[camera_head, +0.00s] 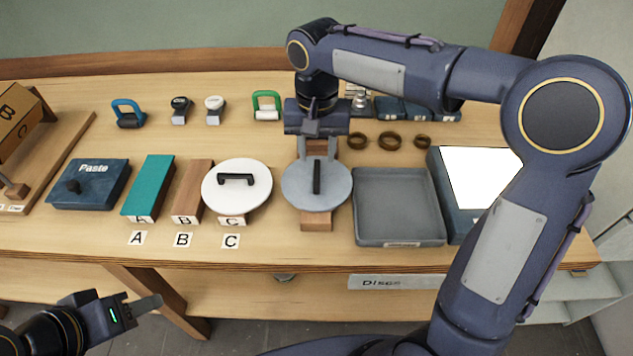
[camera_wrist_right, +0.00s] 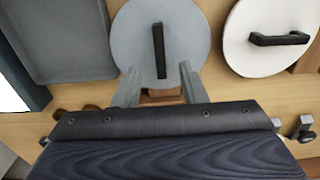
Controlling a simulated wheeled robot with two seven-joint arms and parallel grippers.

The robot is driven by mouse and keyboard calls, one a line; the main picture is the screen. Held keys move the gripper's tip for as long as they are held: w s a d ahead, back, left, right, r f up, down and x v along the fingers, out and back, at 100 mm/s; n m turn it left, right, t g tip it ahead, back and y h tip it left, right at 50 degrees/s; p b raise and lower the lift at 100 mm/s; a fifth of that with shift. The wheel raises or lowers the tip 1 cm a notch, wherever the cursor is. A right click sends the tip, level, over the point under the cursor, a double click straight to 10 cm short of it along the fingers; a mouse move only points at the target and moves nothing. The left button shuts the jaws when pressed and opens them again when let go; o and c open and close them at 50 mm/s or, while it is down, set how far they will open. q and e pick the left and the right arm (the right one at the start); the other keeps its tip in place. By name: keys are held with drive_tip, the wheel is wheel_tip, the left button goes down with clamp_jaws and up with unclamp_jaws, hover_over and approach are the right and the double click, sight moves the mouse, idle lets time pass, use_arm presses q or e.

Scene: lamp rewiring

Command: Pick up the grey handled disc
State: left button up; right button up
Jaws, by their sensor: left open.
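The grey disc (camera_head: 298,187) with a black bar handle (camera_head: 317,177) lies on a wooden block (camera_head: 316,222) near the middle of the bench. It also shows in the right wrist view (camera_wrist_right: 185,45), its black handle (camera_wrist_right: 158,52) pointing toward the gripper. My right gripper (camera_head: 318,150) is above the disc's far edge, pointing down. Its two fingers (camera_wrist_right: 158,82) are spread apart with nothing between them, short of the handle in the wrist view. My left gripper (camera_head: 145,303) is low at the front left, off the bench, open and empty.
A white disc with a black handle (camera_head: 237,197) lies just left of the grey one, on block C. A grey tray (camera_head: 399,238) is close on the right. Three brown rings (camera_head: 390,141) lie behind. A blue Paste box (camera_head: 89,184) is at the left.

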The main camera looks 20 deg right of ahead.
sight(317, 172)
wheel_tip(317, 172, down, 6)
drive_tip(key=shift+r, duration=0.25)
clamp_jaws()
